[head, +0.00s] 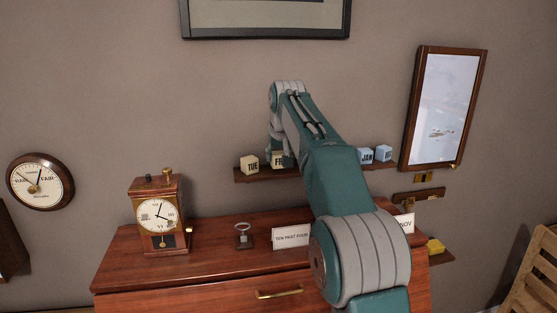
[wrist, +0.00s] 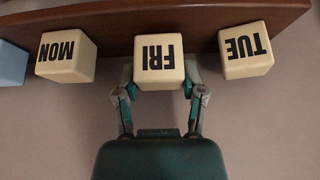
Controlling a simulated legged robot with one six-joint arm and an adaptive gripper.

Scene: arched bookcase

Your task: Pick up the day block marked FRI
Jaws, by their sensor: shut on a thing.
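The cream FRI block (wrist: 159,55) is in the middle of the wrist view, its letters upside down there. My gripper (wrist: 158,88) is shut on it, with one finger at each side of its near end. In the head view the FRI block (head: 277,160) shows partly on the wall shelf, the rest hidden behind my arm. I cannot tell whether the block touches the shelf.
The TUE block (wrist: 246,50) and MON block (wrist: 66,57) stand apart on either side along the wooden shelf (wrist: 120,22). Blue blocks, one marked JAN (head: 366,156), sit at the shelf's right. Below, a cabinet holds a clock (head: 158,215) and a card (head: 290,237).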

